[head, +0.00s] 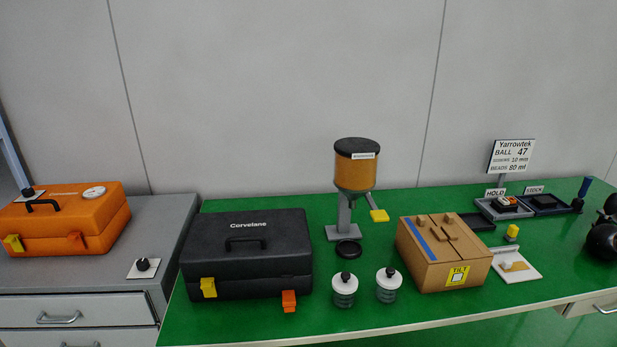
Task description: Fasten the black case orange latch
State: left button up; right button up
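The black case (247,262) stands on the green bench at the left, lid down, its carry handle (246,243) on top. Its orange latch (289,301) is at the right of the front face. It sits lower than the yellow latch (208,287) at the left of the same face and looks swung down and outward. The yellow latch lies closer against the front. Neither of my grippers can be made out in the head view, and nothing is touching the case.
Two white-lidded jars (344,291) stand just right of the orange latch. Behind them is an amber hopper (354,174) on a stand. A cardboard box (443,262) is farther right. An orange case (65,220) sits on the grey cabinet at left. Dark rounded shapes (603,241) are at the right edge.

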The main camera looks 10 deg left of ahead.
aim_at(288, 300)
jog(key=i+l+u, duration=0.1)
jog(key=l+u, duration=0.45)
jog(key=u, duration=0.15)
jog(key=i+l+u, duration=0.1)
jog(key=l+u, duration=0.25)
